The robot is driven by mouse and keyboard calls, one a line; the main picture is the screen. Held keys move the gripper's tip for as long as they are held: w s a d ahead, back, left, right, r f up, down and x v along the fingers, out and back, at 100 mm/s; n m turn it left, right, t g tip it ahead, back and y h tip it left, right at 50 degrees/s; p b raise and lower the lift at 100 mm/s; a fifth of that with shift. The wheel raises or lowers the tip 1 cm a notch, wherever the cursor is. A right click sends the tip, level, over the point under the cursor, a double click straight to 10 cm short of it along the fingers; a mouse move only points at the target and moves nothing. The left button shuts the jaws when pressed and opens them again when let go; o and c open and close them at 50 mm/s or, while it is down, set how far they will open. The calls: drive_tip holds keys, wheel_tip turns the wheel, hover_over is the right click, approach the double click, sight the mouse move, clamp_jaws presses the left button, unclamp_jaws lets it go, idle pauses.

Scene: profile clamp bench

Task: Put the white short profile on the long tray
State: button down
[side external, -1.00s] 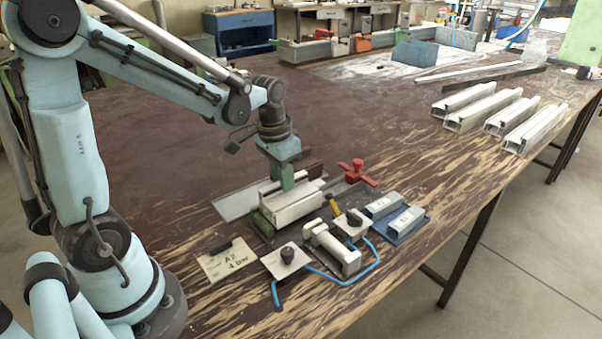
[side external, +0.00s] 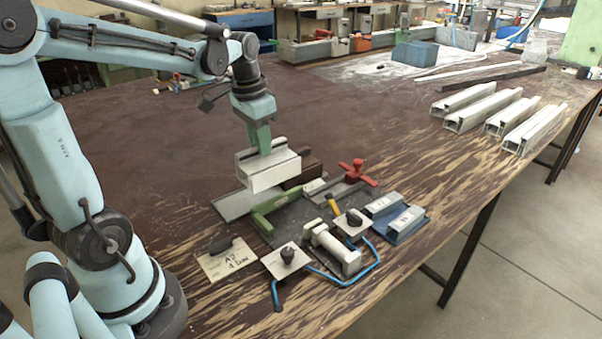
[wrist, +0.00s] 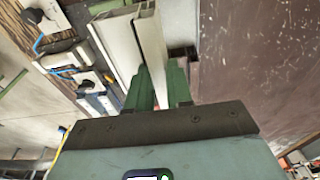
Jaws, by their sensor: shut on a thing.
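The white short profile (side external: 273,173) is held in the air in the side external view, above the bench and roughly level. My gripper (side external: 264,150) is shut on its upper part. In the wrist view, the green fingers of my gripper (wrist: 160,88) grip the grooved profile (wrist: 130,42), which reaches away from them. The plate (wrist: 180,22) also shows right of the profile in the wrist view. The profile hides part of the plate.
A dark fixture with a green stop (side external: 262,222) and a white clamp (side external: 338,250) stands in front. A red-handled clamp (side external: 357,172) is to the right. A blue tray (side external: 398,236) holds two grey pieces. Several long white profiles (side external: 483,108) lie at back right.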

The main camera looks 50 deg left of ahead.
drive_tip(key=s+a+f, duration=0.2)
drive_tip(key=s+a, duration=0.1)
drive_tip(key=a, duration=0.3)
drive_tip(key=shift+s+d+f, duration=0.1)
drive_tip(key=shift+s+f, duration=0.05)
drive_tip(key=shift+f, duration=3.1)
drive_tip(key=c, duration=0.9)
unclamp_jaws()
drive_tip(key=shift+c, duration=0.2)
